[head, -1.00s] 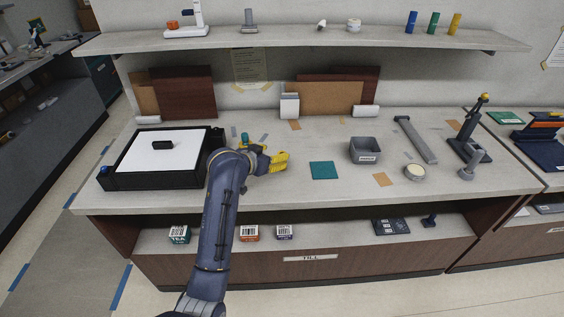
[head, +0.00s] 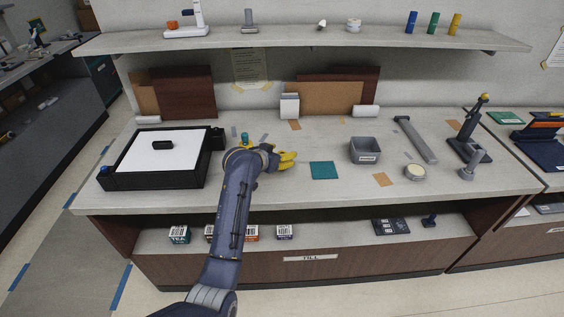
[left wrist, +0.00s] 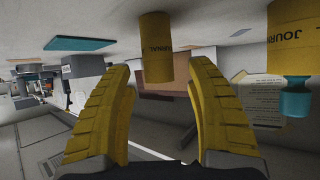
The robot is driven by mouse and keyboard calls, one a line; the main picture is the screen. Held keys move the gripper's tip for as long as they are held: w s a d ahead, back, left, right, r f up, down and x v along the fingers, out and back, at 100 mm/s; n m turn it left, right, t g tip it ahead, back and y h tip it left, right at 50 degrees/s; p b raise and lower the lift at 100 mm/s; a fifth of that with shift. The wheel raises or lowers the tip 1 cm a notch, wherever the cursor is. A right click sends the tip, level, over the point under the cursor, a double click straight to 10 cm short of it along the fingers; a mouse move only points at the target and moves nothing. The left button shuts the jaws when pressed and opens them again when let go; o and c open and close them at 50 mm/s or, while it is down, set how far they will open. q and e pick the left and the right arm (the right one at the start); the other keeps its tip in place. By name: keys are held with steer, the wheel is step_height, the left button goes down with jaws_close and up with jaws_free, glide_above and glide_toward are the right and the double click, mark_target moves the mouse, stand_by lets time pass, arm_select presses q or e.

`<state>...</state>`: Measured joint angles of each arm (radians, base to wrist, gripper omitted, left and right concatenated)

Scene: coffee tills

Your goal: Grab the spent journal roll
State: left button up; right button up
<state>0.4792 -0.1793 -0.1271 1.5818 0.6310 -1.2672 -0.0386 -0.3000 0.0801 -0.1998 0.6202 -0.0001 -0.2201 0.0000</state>
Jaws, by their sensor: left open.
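My left gripper (head: 288,159) is low over the counter, right of the black tray. In the left wrist view its two yellow fingers (left wrist: 160,72) are open and apart, with nothing clamped. A yellow roll with dark lettering (left wrist: 155,35) stands ahead, lined up with the gap between them. A second yellow roll marked "JOURN" (left wrist: 288,45), with a teal end, stands to the right in that view. The teal-ended roll shows small behind my arm in the head view (head: 246,142). The other roll is not distinguishable there. I cannot tell which is spent.
A black tray with a white top (head: 160,152) lies left of my arm. A teal mat (head: 324,170), a grey bin (head: 365,150) and a round tub (head: 415,171) lie to the right. An overhanging shelf (head: 310,40) spans the back.

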arm_select(q)
steer(key=shift+c, duration=0.2)
steer(key=c, duration=1.1)
steer(key=shift+c, duration=0.2)
steer(key=shift+r, duration=0.1)
